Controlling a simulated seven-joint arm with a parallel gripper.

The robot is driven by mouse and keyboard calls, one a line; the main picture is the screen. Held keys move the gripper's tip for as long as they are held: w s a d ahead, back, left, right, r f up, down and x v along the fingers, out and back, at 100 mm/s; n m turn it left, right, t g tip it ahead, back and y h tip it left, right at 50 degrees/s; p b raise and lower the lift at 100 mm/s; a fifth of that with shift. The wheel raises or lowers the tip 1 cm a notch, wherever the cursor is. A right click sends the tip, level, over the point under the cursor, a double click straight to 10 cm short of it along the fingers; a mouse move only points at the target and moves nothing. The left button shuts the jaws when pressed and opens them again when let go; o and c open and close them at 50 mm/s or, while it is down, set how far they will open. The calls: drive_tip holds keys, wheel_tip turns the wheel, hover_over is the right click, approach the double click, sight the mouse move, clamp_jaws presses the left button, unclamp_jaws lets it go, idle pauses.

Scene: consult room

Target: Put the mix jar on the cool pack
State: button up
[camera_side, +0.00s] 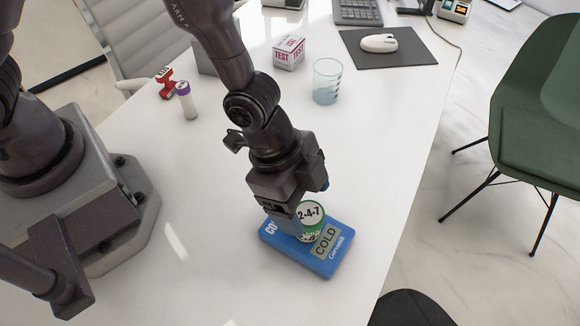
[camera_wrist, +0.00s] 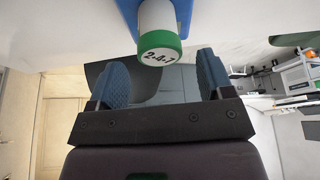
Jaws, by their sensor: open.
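The mix jar (camera_side: 311,215), with a white top marked 2-4-7 and a green rim, appears upright on the blue cool pack (camera_side: 345,243) in the side view. My gripper (camera_side: 297,200) is close above and beside it, partly covering the jar and the pack. In the wrist view, the jar (camera_wrist: 157,28) has a white body and green lid and stands against the blue pack (camera_wrist: 184,14). My gripper's blue fingers (camera_wrist: 162,72) are open, apart on either side of the lid's line, with the jar just beyond their tips. No grip on it shows.
A clear beaker (camera_side: 327,82), a TEST box (camera_side: 289,53), a purple-capped tube (camera_side: 187,101) and a red object (camera_side: 166,84) stand farther back. A mouse (camera_side: 380,43) lies on a dark mat (camera_side: 413,57). The white table (camera_side: 222,160) around the pack is clear.

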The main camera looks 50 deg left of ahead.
drive_tip(key=v, duration=0.7)
drive_tip(key=shift+a+r, duration=0.1)
drive_tip(key=w+a+r+n+t+y, duration=0.3)
drive_tip(key=a+r+n, duration=0.45)
drive_tip(key=a, duration=0.65)
drive_tip(key=s+a+r+n+t+y, duration=0.1)
drive_tip(key=s+a+r+n, duration=0.5)
drive_tip(key=s+a+r, duration=0.3)
drive_tip(key=shift+s+a+r, duration=0.2)
drive_tip(key=shift+a+r, duration=0.1)
drive_tip(key=shift+r, duration=0.65)
